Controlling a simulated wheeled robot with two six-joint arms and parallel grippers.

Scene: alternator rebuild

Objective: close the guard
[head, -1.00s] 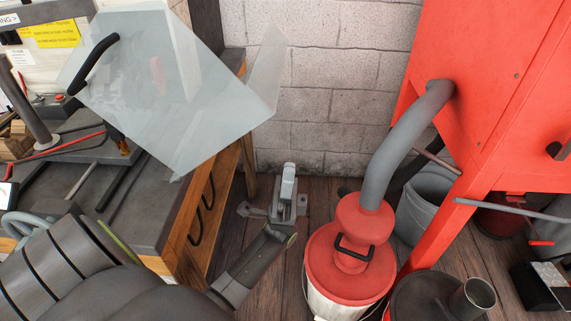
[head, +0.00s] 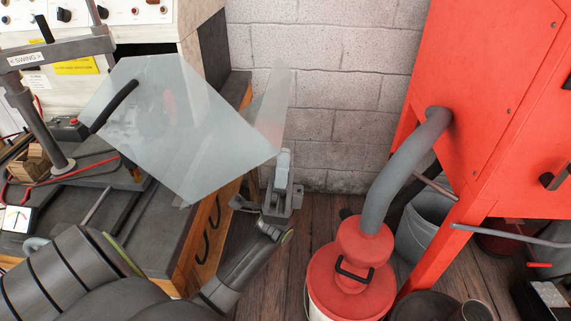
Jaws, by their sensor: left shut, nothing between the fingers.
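The guard (head: 180,125) is a clear, pale sheet with a black bar handle (head: 114,107) on its left side and a narrower side pane (head: 272,108) at the right. It stands tilted above the bench in the head view. My left gripper (head: 283,158) is just below the side pane, pointing up and away, with its fingers shut and empty. Its tip overlaps the pane's lower end in the picture; I cannot tell whether they touch. My right gripper is not in view.
The dark-topped bench (head: 150,235) with wooden sides is at left, holding a grey post (head: 38,125), red cable and tools. A red cabinet (head: 490,100) fills the right. A grey hose (head: 395,180) runs to a red-lidded bucket (head: 325,280). Floor shows between bench and bucket.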

